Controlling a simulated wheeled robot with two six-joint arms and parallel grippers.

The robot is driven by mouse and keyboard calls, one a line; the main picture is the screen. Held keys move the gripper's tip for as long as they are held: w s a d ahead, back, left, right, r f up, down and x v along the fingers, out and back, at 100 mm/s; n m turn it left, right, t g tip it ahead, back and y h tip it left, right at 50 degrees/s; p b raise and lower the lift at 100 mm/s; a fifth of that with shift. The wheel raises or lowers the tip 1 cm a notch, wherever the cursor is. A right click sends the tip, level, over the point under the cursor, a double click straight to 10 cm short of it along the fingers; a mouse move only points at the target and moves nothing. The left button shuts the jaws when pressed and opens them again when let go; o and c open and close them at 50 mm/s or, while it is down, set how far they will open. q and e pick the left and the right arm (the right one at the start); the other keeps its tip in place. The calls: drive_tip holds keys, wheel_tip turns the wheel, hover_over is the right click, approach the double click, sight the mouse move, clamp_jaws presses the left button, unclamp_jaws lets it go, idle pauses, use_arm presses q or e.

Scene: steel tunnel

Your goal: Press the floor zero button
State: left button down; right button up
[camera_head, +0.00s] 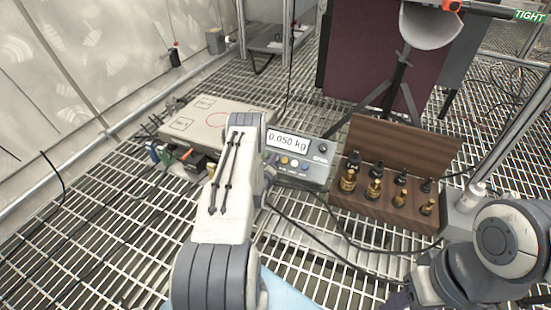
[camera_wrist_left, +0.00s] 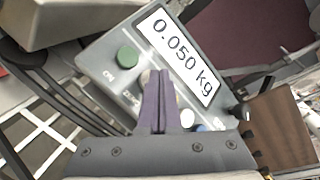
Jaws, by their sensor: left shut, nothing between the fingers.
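Below the display is a row of small coloured buttons (camera_head: 293,163). In the left wrist view the display (camera_wrist_left: 182,52) is tilted. A green button (camera_wrist_left: 127,57) sits left of the fingers, and a white button (camera_wrist_left: 187,118) and a blue one (camera_wrist_left: 202,128) sit right of them. My left gripper (camera_wrist_left: 160,78) is shut and empty, its tips over the button row, covering part of it. I cannot tell whether they touch. My right gripper does not show.
A flat weighing platform (camera_head: 205,125) with a red circle lies behind my left arm. An open wooden case (camera_head: 385,205) of brass weights stands right of the indicator. Black cables (camera_head: 320,232) run over the grating. A tripod (camera_head: 398,82) stands behind.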

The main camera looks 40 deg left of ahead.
use_arm(q)
drive_tip(key=shift+f, duration=0.1)
idle(0.5)
drive_tip(key=shift+w+a+f+b, duration=0.1)
drive_tip(key=shift+w+f+b, duration=0.15)
drive_tip(key=shift+b, duration=0.1)
drive_tip(key=shift+s+r+p, duration=0.3)
drive_tip(key=shift+r+p, duration=0.05)
drive_tip(key=shift+p, duration=0.25)
drive_tip(key=s+d+r+p, duration=0.1)
drive_tip(key=s+r+p, duration=0.2)
drive_tip(key=r+p, duration=0.2)
drive_tip(key=shift+s+p, duration=0.2)
drive_tip(key=shift+p, duration=0.45)
